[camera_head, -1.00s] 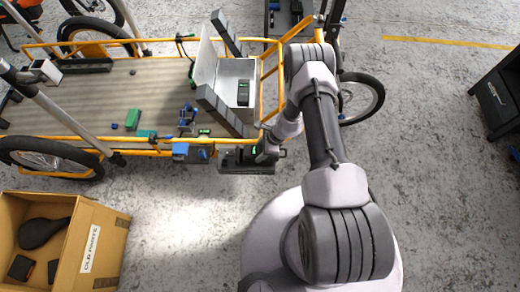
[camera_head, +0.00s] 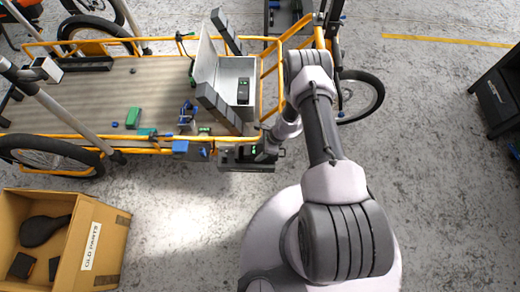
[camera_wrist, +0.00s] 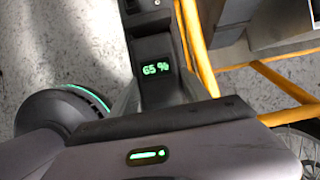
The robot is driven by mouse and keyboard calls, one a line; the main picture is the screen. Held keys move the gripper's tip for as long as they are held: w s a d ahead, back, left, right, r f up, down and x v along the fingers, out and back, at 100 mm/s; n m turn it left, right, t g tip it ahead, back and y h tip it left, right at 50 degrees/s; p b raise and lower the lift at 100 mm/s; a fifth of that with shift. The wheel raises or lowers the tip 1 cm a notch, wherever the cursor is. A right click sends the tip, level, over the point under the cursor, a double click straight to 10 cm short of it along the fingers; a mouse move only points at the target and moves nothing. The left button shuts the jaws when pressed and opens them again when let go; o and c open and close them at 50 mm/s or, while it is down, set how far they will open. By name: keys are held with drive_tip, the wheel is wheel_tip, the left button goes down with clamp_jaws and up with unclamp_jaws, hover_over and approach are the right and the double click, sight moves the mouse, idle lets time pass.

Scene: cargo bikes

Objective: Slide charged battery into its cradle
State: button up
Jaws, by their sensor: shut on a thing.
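My gripper (camera_head: 265,153) is beside the near rail of the yellow cargo bike (camera_head: 264,75), low and left of my forearm. It is shut on a dark battery (camera_wrist: 158,68) whose green display reads 65 % in the wrist view. In the head view, a dark housing with green lights (camera_head: 243,163) sits at the gripper, outside the bike rail. I cannot tell where battery ends and cradle begins, or how far they are engaged.
Green and blue parts (camera_head: 134,118) lie on the bed. A cardboard OLD PARTS box (camera_head: 110,225) is at lower left. Floor (camera_head: 440,120) on the right is clear.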

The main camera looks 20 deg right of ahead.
drive_tip(key=shift+s+f, duration=0.15)
drive_tip(key=shift+f, duration=0.2)
drive_tip(key=o, duration=1.6)
drive_tip(key=shift+s, duration=0.1)
drive_tip(key=shift+f, duration=0.1)
drive_tip(key=p+v, duration=0.2)
drive_tip(key=v, duration=0.4)
drive_tip(key=p+v, duration=0.3)
drive_tip(key=v, duration=0.3)
drive_tip(key=w+p+v, duration=0.1)
drive_tip(key=p+v, duration=0.1)
drive_tip(key=v, duration=0.4)
drive_tip(key=shift+r+p, duration=0.25)
drive_tip(key=shift+p, duration=0.1)
